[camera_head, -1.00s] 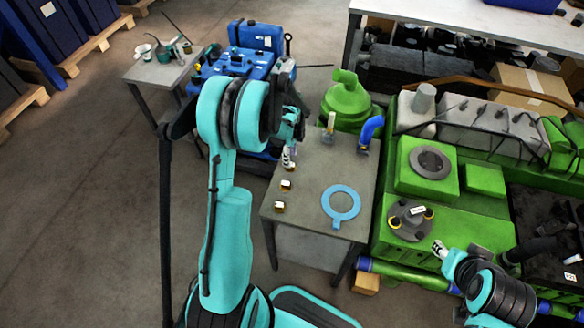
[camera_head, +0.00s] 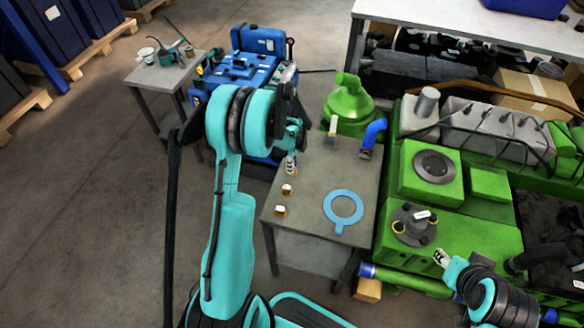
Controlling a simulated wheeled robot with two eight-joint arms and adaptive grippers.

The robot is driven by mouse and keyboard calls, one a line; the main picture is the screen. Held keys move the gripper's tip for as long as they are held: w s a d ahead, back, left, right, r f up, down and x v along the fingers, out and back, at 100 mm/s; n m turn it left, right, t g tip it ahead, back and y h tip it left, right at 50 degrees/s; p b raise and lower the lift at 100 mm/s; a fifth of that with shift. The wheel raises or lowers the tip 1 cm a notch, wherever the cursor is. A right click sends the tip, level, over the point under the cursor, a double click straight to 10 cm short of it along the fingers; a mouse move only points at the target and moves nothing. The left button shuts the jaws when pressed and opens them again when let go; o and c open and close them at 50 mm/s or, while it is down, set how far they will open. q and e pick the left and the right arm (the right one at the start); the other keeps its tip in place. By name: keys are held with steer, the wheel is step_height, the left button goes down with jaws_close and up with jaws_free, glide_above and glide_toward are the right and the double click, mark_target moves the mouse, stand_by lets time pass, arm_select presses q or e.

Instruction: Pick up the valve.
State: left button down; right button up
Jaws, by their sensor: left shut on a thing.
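My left gripper (camera_head: 291,168) is at the left edge of the small grey table (camera_head: 320,160), pointing down, and is shut on a small part that its fingers mostly hide, apparently the valve. Two small white-and-brass pieces (camera_head: 287,189) (camera_head: 280,210) stand nearer on the same table edge, in line with the gripper. I cannot tell whether the held part is clear of the tabletop. My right gripper (camera_head: 441,257) is at the lower right, beside the green engine (camera_head: 460,235), away from the table. Its jaws are too small to read.
A light blue ring gasket (camera_head: 329,207) lies on the table. A blue elbow pipe (camera_head: 375,132) and a pale upright piece (camera_head: 332,127) stand at its back. A green domed housing (camera_head: 350,108) is behind. A blue machine (camera_head: 235,75) is beyond the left arm.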

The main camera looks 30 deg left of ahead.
mark_target(295, 169)
arm_select(q)
steer(key=shift+r+p, duration=0.3)
steer(key=shift+r, duration=0.25)
steer(key=r+p, duration=0.1)
steer(key=r, duration=0.1)
steer(key=d+r+p, duration=0.1)
steer(key=r, duration=0.1)
steer(key=shift+d, duration=0.1)
steer(key=d+r+p, duration=0.3)
steer(key=d+r, duration=0.3)
steer(key=d, duration=0.4)
steer(key=shift+s+d, duration=0.3)
steer(key=shift+s, duration=0.05)
